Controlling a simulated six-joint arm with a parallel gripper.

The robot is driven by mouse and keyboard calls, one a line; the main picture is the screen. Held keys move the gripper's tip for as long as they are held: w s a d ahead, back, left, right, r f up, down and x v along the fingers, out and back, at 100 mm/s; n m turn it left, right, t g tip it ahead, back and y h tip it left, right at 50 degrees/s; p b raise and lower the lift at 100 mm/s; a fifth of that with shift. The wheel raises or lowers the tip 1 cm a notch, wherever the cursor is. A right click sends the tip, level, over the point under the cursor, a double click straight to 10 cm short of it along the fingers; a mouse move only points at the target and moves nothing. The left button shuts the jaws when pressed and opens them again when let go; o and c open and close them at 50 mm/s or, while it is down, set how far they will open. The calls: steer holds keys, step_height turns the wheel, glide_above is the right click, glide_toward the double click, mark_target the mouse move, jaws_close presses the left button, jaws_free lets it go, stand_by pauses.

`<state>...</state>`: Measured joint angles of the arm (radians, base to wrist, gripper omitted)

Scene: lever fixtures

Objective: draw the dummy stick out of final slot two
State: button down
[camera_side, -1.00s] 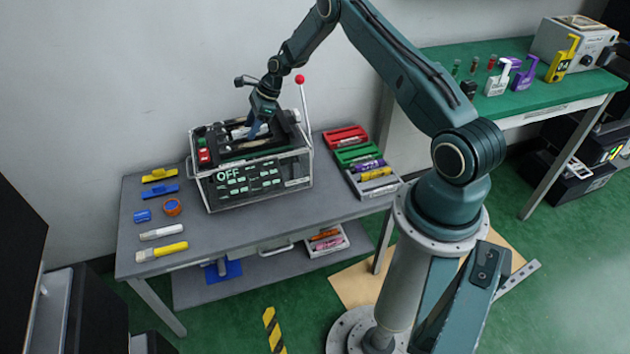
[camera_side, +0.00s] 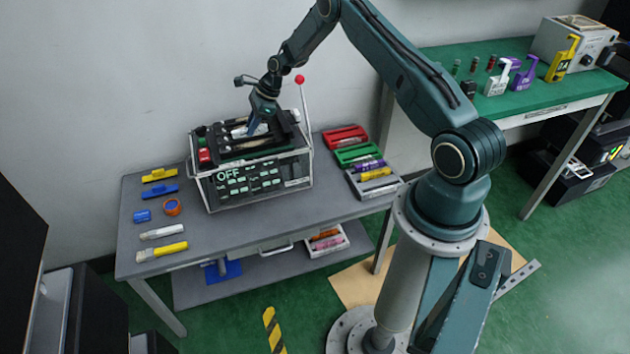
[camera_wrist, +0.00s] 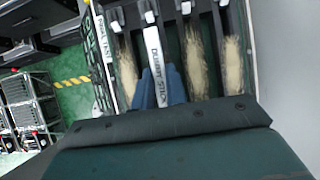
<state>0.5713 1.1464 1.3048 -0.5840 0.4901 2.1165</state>
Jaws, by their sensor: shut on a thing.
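The dummy stick (camera_wrist: 157,62) is a white bar with dark lettering along it in the wrist view. It lies lengthwise in one of several parallel slots in the top of the dark box (camera_side: 262,174). My gripper (camera_wrist: 158,88) has its blue fingers shut on the stick, one on each side. The stick's near end is hidden behind the gripper body. In the side view my gripper (camera_side: 258,124) points down into the box's top. I cannot tell there how far the stick is out of its slot, nor read any slot number.
The box has a light metal frame, an OFF panel and a red-knobbed rod (camera_side: 304,95) at its right. Coloured trays (camera_side: 345,137) stand right of it.

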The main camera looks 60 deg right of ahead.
steer(key=shift+r, duration=1.35)
stand_by(1.1)
steer(key=shift+r, duration=0.35)
steer(key=shift+r, duration=0.55)
steer(key=shift+r, duration=0.9)
